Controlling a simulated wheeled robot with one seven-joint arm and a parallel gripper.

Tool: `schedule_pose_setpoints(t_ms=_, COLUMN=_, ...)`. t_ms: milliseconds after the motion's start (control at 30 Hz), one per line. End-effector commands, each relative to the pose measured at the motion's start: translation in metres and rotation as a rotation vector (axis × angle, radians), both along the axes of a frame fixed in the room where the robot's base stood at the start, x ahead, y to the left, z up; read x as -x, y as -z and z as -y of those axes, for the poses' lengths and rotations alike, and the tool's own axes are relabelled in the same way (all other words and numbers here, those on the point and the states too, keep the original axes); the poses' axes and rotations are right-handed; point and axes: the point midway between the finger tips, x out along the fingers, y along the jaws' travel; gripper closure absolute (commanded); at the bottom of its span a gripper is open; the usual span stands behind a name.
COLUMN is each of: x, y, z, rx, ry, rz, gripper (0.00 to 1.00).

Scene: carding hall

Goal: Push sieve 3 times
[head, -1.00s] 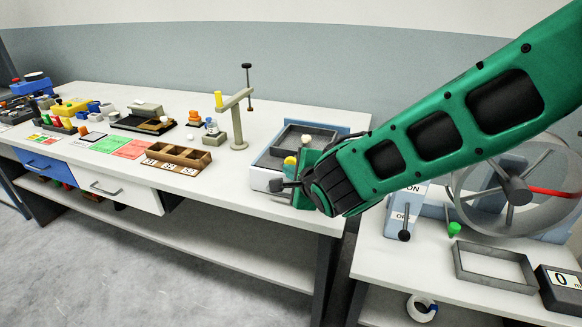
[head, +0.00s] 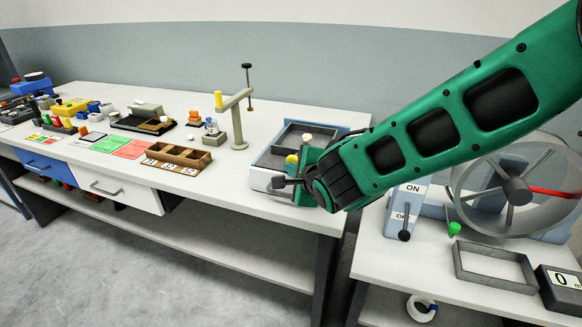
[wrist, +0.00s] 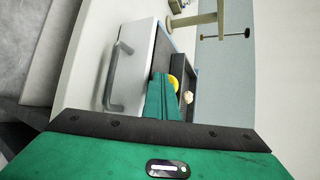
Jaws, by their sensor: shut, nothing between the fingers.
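The sieve (head: 275,158) is a low box with blue sides, a white front and a grey bar handle, near the right end of the long table. A dark tray (head: 288,136) sits in its top. A yellow piece (head: 291,160) and a pale knob or lump (head: 308,137) show at the tray. In the wrist view the sieve's white front (wrist: 134,68) and grey handle (wrist: 117,78) are seen turned sideways. My gripper (head: 307,160) is shut and empty, at the sieve's front right beside the yellow piece. My fingers (wrist: 161,86) overlap the tray's edge; contact is unclear.
A beige post with an arm (head: 238,122) stands left of the sieve. A wooden compartment box (head: 178,158) lies further left. On the right table are an ON/OFF switch box (head: 404,212), a large wheel (head: 512,190) and a grey frame (head: 494,268).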

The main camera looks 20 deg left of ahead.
Motion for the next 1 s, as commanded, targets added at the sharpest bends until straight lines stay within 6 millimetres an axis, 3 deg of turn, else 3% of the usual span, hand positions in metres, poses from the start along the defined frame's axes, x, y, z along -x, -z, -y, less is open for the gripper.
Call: schedule_pose_setpoints(t_ms=1000, x=-0.0120, y=0.0005, z=0.0019, rx=0.001, ry=0.004, rz=-0.001, gripper=1.00)
